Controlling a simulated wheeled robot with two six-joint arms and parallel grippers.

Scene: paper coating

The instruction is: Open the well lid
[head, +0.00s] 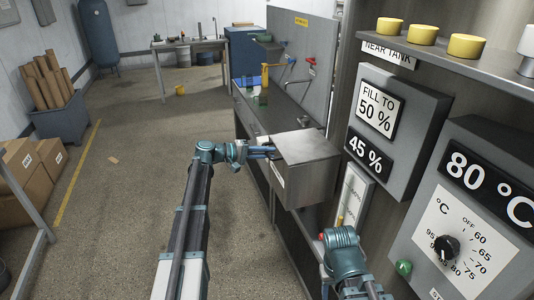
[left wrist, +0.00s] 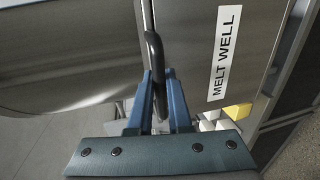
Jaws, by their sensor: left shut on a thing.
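The melt well is a grey metal box (head: 312,178) on the bench front, with a "MELT WELL" label (left wrist: 219,68) on its front in the left wrist view. Its flat lid (head: 305,147) lies on top and looks down. A dark bar handle (left wrist: 152,45) sticks out in the left wrist view. My left gripper (head: 270,152) reaches the box's left side. In the left wrist view its blue fingers (left wrist: 159,80) are shut on the handle. Part of my right arm (head: 345,258) shows at lower right; its gripper fingers are not visible.
Wall panels read "FILL TO 50 %" (head: 378,103) and "80 °C" (head: 485,185), with a black dial (head: 446,248) below. Yellow caps (head: 421,34) stand on the shelf above. The steel bench (head: 290,118) runs back behind the box. The floor to the left is open.

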